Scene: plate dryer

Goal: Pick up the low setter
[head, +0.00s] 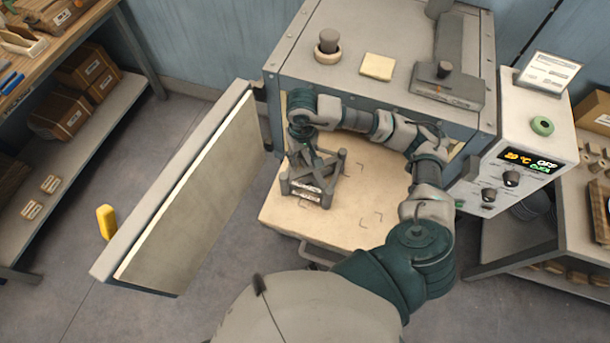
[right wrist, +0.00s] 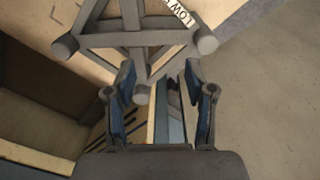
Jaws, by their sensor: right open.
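The low setter (head: 313,182) is a dark grey frame of crossed bars with short posts and white labels. It stands on the pale board in front of the dryer's opening. In the right wrist view the setter (right wrist: 140,38) fills the top, with "LOW" on its label. My right gripper (head: 303,148) is at the setter's back left side, pointing down. In the right wrist view my right gripper (right wrist: 160,92) is open, its fingers apart below a setter corner post, with nothing clearly held. Whether the fingers touch the setter is unclear. My left gripper is not in view.
The dryer door (head: 190,185) stands open on the left. The pale board (head: 365,205) has free room right of the setter. The dryer top (head: 345,75) carries a small cup, a tile and a grey block. The control panel (head: 520,165) reads OFF. Shelves flank both sides.

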